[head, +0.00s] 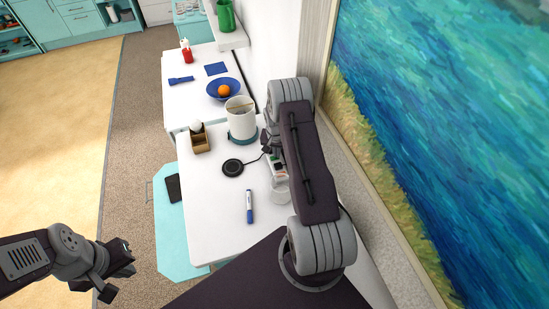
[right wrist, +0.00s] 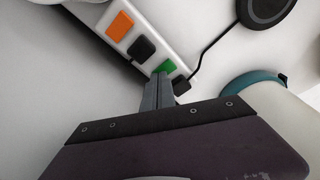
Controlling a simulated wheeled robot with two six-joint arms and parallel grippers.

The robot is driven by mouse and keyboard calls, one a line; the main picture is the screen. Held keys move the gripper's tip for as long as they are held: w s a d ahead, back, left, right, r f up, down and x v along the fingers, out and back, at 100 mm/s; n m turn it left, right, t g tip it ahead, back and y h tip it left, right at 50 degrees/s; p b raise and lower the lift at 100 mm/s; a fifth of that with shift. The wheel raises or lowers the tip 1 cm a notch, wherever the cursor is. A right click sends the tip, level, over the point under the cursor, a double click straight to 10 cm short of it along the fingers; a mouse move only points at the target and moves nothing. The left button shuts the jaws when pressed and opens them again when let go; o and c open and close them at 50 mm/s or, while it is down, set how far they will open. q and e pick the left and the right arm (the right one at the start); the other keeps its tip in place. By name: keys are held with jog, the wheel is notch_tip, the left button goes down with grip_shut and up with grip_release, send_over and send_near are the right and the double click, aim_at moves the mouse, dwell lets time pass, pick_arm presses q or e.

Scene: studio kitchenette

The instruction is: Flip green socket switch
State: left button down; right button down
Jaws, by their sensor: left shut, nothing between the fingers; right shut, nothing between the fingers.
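The white power strip (right wrist: 152,18) crosses the upper part of the right wrist view. It has an orange switch (right wrist: 119,26), a black switch (right wrist: 141,48) and a green switch (right wrist: 166,67). My right gripper (right wrist: 160,76) is shut and empty, with its fingertips at the near edge of the green switch. I cannot tell whether they touch it, or which way the switch is set. In the head view my right arm partly covers the strip (head: 279,184). My left gripper (head: 119,271) is shut and empty, off the table at the lower left.
A black plug (right wrist: 181,84) sits beside the green switch, with a cable to the round black charging pad (head: 233,167). The white canister (head: 241,122), wooden box (head: 201,143) and blue marker (head: 249,206) stand or lie nearby. The table's left front is clear.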

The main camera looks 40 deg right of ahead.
jog(key=shift+s, duration=0.1)
jog(key=shift+r+p, duration=0.6)
notch_tip(320, 180, up, 6)
jog(key=p, duration=0.3)
jog(key=shift+f, duration=0.2)
